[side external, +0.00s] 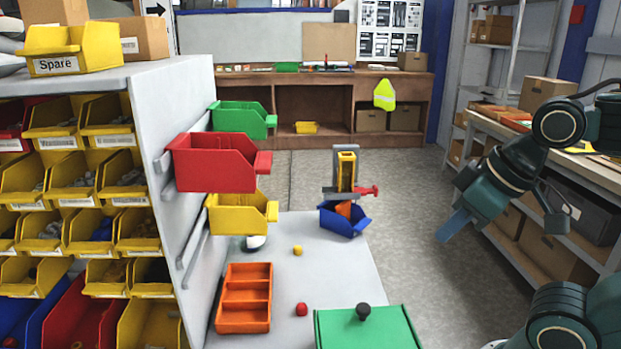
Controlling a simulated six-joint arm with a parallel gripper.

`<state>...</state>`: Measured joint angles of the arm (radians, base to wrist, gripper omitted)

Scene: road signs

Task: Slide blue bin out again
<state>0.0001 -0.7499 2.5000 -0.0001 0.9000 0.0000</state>
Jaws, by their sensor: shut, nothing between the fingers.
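The blue bin (343,221) sits at the foot of a grey and yellow dispenser-like stand (347,170), near the far end of the light grey worktop. It looks tilted, with its open side up. An orange piece shows just above or inside its opening; I cannot tell which. A red knob or handle (368,191) sticks out from the stand's right side. My gripper (450,228) hangs in the air to the right of the blue bin, clearly apart from it. It is shut and empty, pointing down and left.
Red (212,163), green (240,118) and yellow (238,214) bins hang on the panel at left. An orange tray (245,298), a yellow ball (298,250), a red ball (301,309) and a green lidded box (365,329) occupy the worktop. Its middle is mostly clear.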

